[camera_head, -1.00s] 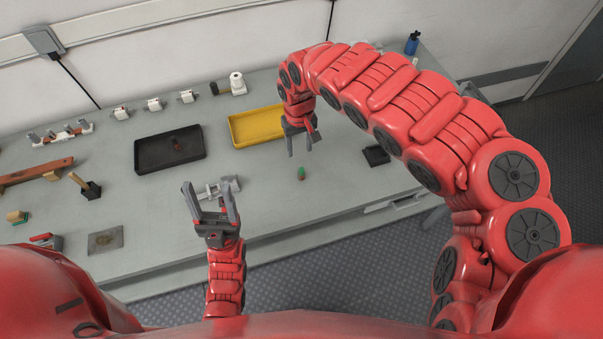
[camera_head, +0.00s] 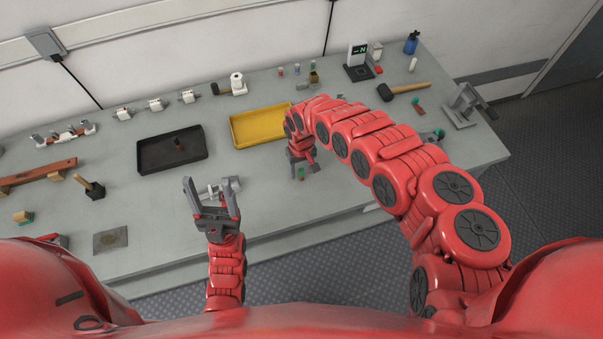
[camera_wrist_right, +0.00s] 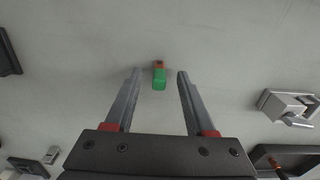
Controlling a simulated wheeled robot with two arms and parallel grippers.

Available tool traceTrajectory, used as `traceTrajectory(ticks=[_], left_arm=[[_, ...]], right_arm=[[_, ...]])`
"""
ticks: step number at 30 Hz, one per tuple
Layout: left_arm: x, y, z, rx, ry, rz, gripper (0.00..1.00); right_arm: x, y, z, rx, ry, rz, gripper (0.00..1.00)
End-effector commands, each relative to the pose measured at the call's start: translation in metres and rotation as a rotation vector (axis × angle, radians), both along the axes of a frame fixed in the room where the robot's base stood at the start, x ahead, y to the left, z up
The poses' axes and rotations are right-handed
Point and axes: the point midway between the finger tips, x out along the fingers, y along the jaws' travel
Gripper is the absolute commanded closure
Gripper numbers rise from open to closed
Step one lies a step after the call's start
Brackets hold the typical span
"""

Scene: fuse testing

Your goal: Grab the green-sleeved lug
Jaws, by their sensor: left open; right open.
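The green-sleeved lug (camera_head: 301,174) stands or lies on the grey table, right of the middle, partly covered by my right gripper in the head view. In the right wrist view the lug (camera_wrist_right: 159,82) shows a green sleeve and an orange-brown end, between the tips of the two fingers with a gap on each side. My right gripper (camera_head: 303,172) is open and empty, close over the lug; its exact height is unclear. My left gripper (camera_head: 211,192) is open and empty, raised over the table's front part.
A yellow tray (camera_head: 240,143) and a black tray (camera_head: 150,164) lie behind the grippers. A grey metal fixture (camera_head: 228,188) is near my left gripper. The table around the lug is clear.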

Motion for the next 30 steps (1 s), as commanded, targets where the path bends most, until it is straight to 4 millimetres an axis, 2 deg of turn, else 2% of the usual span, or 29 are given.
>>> traceTrajectory(ticks=[6, 14, 23, 30], left_arm=[[0.000, 0.000, 0.003, 0.000, 0.000, 0.000, 0.34], [0.000, 0.000, 0.002, 0.000, 0.000, 0.000, 0.34], [0.000, 0.000, 0.002, 0.000, 0.000, 0.000, 0.34], [0.000, 0.000, 0.002, 0.000, 0.000, 0.000, 0.34]], right_arm=[[0.000, -0.001, -0.014, -0.002, -0.001, -0.003, 0.45], [0.001, -0.002, -0.015, -0.003, -0.002, -0.002, 0.45], [0.001, -0.001, -0.015, -0.002, -0.002, -0.002, 0.99], [0.000, -0.001, -0.015, -0.002, -0.002, -0.002, 1.00]])
